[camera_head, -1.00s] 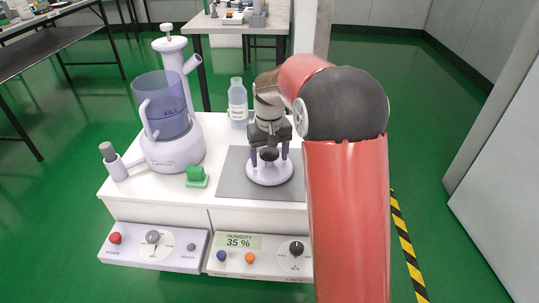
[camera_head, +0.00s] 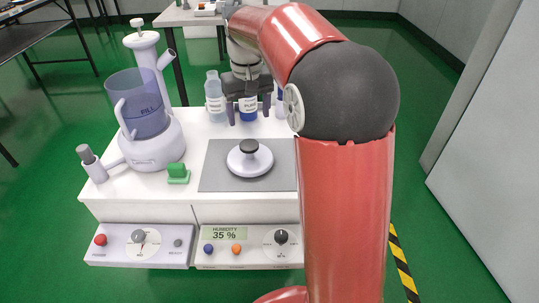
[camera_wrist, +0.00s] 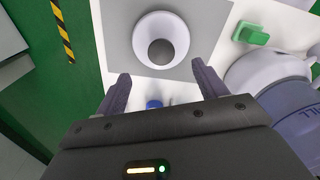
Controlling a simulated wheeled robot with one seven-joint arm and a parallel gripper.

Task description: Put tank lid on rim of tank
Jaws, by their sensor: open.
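The tank lid (camera_head: 250,168) is a white disc with a dark knob. It lies flat, knob up, on a grey mat; it also shows in the wrist view (camera_wrist: 178,28). The tank (camera_head: 146,122) is a translucent bluish open cylinder with fill lettering, on a white base left of the mat. Part of it shows at the right of the wrist view (camera_wrist: 297,112). My gripper (camera_head: 248,110) is open and empty, fingers apart, beyond and clear of the lid. The wrist view also shows both fingers (camera_wrist: 163,76) with the lid beyond their tips.
A bottle (camera_head: 214,98) stands at the back of the white worktop. Others are partly hidden by my gripper. A green block (camera_head: 178,174) sits between tank and mat. A grey-capped nozzle (camera_head: 92,163) is at the left. Control panels (camera_head: 245,245) line the front. My red arm blocks the right side.

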